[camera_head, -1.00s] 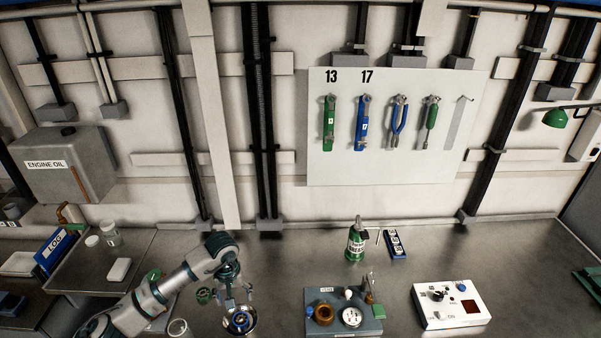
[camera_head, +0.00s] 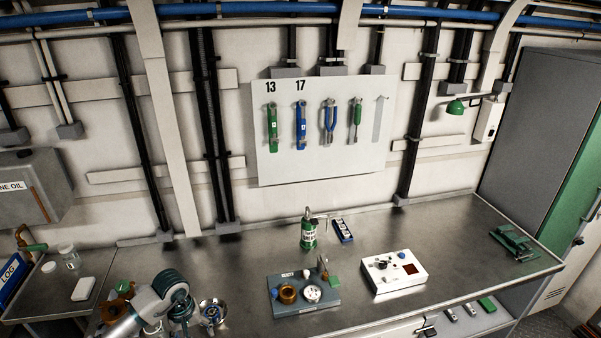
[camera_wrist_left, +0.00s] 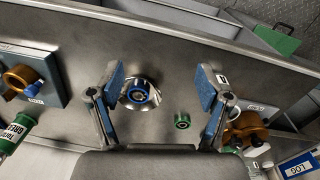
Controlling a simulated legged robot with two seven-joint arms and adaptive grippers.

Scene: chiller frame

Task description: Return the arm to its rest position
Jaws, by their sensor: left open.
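My left arm comes in at the bottom left of the head view, its left gripper (camera_head: 184,318) low over the metal bench (camera_head: 400,235) and partly hidden by the wrist. In the left wrist view the left gripper (camera_wrist_left: 160,84) has its two blue-padded fingers spread wide with nothing between them. Beyond the fingers, a round metal dish (camera_wrist_left: 149,84) with a blue ring (camera_wrist_left: 139,95) in it rests on the bench. A small green ring (camera_wrist_left: 182,121) lies beside it. The dish (camera_head: 222,303) is just right of the gripper in the head view. My right gripper is not in view.
A grey fixture block (camera_head: 318,299), a white control box (camera_head: 411,276) and a green bottle (camera_head: 308,236) stand on the bench. A tool board (camera_head: 330,160) hangs on the wall. A grey cabinet (camera_head: 535,130) stands at far right.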

